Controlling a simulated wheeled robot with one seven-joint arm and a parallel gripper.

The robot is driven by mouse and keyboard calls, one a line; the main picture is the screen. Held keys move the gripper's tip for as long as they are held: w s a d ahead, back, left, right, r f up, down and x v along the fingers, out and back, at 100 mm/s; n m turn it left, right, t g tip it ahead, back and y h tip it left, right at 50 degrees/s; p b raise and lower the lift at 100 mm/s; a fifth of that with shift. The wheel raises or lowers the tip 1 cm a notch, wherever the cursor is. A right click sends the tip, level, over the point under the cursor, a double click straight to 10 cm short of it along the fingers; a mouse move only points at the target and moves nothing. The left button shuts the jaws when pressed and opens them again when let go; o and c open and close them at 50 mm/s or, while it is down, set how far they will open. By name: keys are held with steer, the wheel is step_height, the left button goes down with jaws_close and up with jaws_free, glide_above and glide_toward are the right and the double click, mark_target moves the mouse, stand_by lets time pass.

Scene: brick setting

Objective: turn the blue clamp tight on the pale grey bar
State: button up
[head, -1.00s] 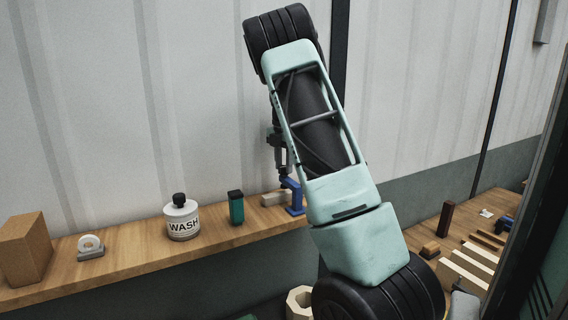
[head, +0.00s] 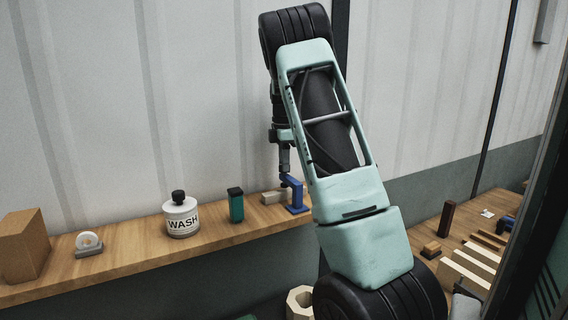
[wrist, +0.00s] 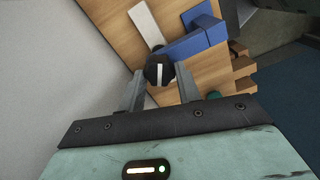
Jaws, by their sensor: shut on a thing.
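The blue clamp (head: 298,197) stands at the right part of the wooden shelf in the head view. It also shows in the wrist view (wrist: 196,42), with its arm reaching to a black knob (wrist: 158,69) that has a white line. The pale grey bar (head: 271,197) lies on the shelf at the clamp's left side; in the wrist view its pale end (wrist: 144,22) shows beyond the knob. My gripper (wrist: 158,76) is shut on the knob, one finger at each side. Whether the clamp touches the bar is hidden.
A green block (head: 236,206), a WASH bottle (head: 181,218), a white roll on a grey holder (head: 88,243) and a brown block (head: 22,246) stand left along the narrow shelf. The wall is close behind. A lower bench (head: 470,215) with several wooden pieces lies right.

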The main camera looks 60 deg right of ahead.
steer(key=m, duration=0.7)
steer(key=shift+d, duration=0.1)
steer(key=m, duration=0.6)
steer(key=shift+r+m, duration=0.1)
steer(key=shift+m, duration=0.3)
steer(key=m, duration=0.9)
steer(key=shift+d+p, duration=0.1)
steer(key=shift+p, duration=0.3)
steer(key=o, duration=1)
steer(key=shift+c, duration=0.2)
